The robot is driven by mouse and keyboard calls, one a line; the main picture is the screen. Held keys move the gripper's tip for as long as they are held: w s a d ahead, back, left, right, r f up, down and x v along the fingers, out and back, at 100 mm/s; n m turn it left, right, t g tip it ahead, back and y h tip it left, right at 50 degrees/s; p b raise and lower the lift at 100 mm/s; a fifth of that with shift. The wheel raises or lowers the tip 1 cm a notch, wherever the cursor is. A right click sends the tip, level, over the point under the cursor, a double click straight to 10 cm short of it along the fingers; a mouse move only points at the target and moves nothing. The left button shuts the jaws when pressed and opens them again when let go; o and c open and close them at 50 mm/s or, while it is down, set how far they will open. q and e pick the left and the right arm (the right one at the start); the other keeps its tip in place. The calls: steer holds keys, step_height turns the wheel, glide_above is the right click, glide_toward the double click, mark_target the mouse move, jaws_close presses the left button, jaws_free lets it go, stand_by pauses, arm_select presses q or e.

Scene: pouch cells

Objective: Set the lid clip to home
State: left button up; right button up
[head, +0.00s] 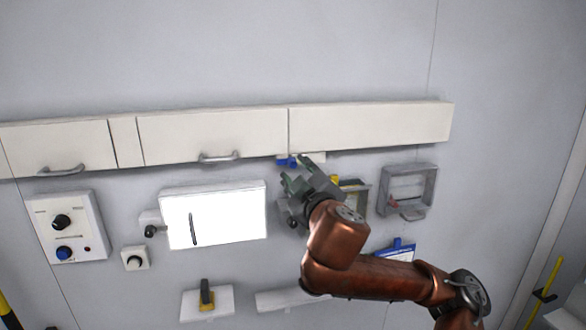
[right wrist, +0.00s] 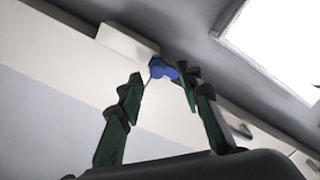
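A small blue piece (head: 287,161), which may be the lid clip, sits on a pale mount just under the long wall cabinet. It also shows in the right wrist view (right wrist: 163,70), beyond the fingertips and roughly between them. My right gripper (head: 296,170) is just below and right of the blue piece, pointing up at it. Its two dark green fingers stand apart in the right wrist view with nothing held between them. I cannot tell whether a fingertip touches the blue piece. The clip's exact setting is too small to read. My left gripper is not in view.
A long cabinet (head: 370,125) runs above. A bright white panel (head: 213,216) is left of my gripper, and a knob panel (head: 70,228) is farther left. A grey open box (head: 408,168) is at right. A yellow-handled switch (head: 206,297) sits below. The wall above the cabinet is clear.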

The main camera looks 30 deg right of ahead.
steer(key=v, duration=0.9)
